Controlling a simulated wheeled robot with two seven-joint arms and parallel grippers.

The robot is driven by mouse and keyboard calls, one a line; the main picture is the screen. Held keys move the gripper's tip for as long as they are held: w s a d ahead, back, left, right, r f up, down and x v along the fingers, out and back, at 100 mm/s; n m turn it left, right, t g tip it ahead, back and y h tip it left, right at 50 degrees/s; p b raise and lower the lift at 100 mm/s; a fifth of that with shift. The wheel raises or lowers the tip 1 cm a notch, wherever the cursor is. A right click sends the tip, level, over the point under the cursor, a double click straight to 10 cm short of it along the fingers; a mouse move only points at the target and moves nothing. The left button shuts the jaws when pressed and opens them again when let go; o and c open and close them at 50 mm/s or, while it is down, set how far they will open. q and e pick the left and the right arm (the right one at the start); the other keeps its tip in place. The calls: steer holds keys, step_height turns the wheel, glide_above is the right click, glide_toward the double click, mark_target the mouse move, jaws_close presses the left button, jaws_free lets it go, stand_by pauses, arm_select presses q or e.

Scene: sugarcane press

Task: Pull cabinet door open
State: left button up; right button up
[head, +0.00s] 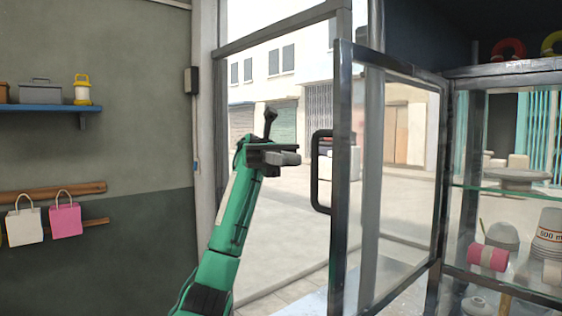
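The glass cabinet door (342,195) has a dark metal frame and stands swung out from the cabinet, with its hinge side at the right against the cabinet front. Its black loop handle (317,172) is on the door's left edge. My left gripper (284,155), on the green arm, is a little left of the handle in the picture, near the height of its upper part. A gap shows between them, and the gripper is not around the handle. Its fingers are seen nearly edge-on, so their opening is unclear. My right gripper is out of view.
A wall shelf (50,107) and hanging bags (66,217) are at left. Open space lies between the wall and the door.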

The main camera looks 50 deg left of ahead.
arm_select(q)
steer(key=shift+v, duration=1.2)
